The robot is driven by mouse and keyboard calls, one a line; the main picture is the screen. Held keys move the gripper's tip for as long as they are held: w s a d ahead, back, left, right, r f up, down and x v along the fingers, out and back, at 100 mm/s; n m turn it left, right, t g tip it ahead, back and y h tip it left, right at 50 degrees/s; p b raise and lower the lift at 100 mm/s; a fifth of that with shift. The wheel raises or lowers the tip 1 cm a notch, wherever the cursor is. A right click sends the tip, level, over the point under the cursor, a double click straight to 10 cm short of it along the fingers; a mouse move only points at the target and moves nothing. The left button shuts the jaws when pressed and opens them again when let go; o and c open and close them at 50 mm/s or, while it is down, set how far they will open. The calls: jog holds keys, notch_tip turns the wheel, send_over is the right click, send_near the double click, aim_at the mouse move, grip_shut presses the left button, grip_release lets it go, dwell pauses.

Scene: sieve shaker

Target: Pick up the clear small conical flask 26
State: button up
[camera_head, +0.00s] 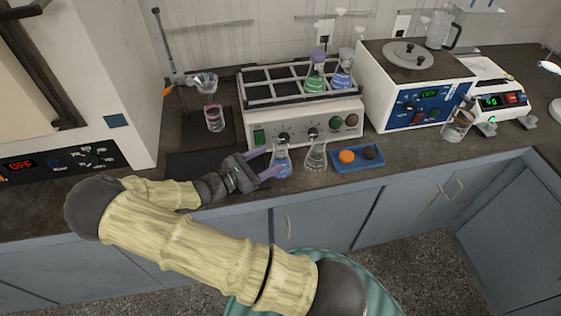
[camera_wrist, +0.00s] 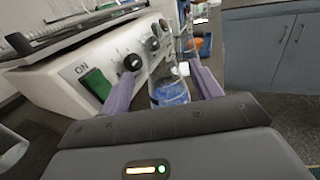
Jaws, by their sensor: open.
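Two small clear conical flasks stand upright on the dark bench in front of the shaker. The left one (camera_head: 281,158) holds a little blue liquid; the right one (camera_head: 316,156) looks empty or holds clear liquid. I cannot read a number on either. My gripper (camera_head: 270,162) is open, its purple fingers pointing right at the blue-liquid flask. In the wrist view the same flask (camera_wrist: 169,92) sits between the two fingers of my gripper (camera_wrist: 165,85), and I cannot tell whether they touch it.
The shaker (camera_head: 305,121) with a rack of flasks stands just behind. A blue tray (camera_head: 357,165) with an orange and a dark ball lies to the right. A funnel stand (camera_head: 172,60) is at the left. A beaker (camera_head: 457,124) stands farther right, near a balance (camera_head: 497,98).

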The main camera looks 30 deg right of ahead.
aim_at(275, 156)
jog(key=d, duration=0.5)
jog(key=shift+w+d+p, duration=0.1)
jog(key=shift+w+p, duration=0.1)
jog(key=shift+p, duration=0.2)
dwell(0.4)
jog(key=c, duration=1.1)
